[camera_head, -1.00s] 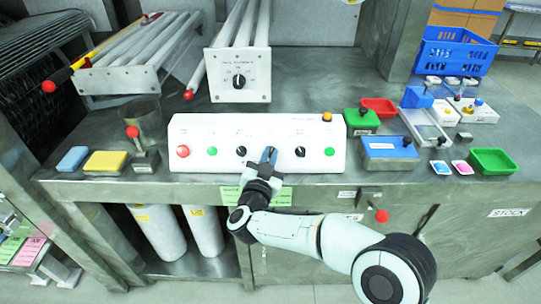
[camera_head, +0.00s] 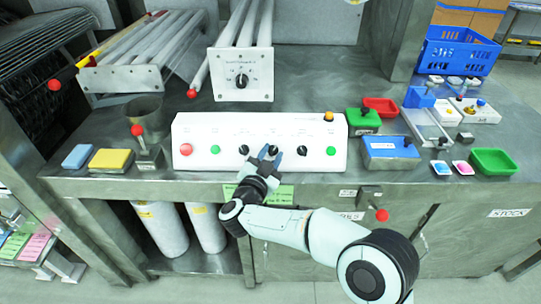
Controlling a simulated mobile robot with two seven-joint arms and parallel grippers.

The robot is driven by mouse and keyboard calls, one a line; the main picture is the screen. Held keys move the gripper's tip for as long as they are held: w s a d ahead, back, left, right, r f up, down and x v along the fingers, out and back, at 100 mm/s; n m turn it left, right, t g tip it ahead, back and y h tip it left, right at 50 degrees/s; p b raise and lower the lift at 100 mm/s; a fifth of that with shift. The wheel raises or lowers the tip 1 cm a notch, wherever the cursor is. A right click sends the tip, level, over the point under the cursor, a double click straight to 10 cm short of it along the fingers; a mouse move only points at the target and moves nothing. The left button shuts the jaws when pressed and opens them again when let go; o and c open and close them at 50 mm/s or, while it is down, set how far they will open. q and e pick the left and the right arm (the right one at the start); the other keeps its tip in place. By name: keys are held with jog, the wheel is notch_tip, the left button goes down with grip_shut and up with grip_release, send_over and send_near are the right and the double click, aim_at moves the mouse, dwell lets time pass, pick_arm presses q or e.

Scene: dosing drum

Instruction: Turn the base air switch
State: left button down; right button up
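A white control box (camera_head: 226,131) stands at the bench's front edge, with a row of buttons and black knobs on its face. Its labels are too small to read, so I cannot tell which knob is the base air switch. From the left show a red button (camera_head: 185,149), a green button (camera_head: 215,149), a black knob (camera_head: 244,150), a middle black knob (camera_head: 272,149), a right black knob (camera_head: 302,151) and a green button (camera_head: 331,151). My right gripper (camera_head: 270,152) is open, its fingertips spread at the middle knob; contact is unclear. My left gripper is not in view.
A larger panel with one black dial (camera_head: 242,80) stands behind the box. Sponges (camera_head: 110,159) and a red-knobbed lever (camera_head: 137,130) are on the left. A blue-lidded box (camera_head: 390,147), green trays (camera_head: 493,161) and a blue crate (camera_head: 456,52) are on the right.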

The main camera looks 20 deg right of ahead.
jog(key=shift+s+a, duration=0.1)
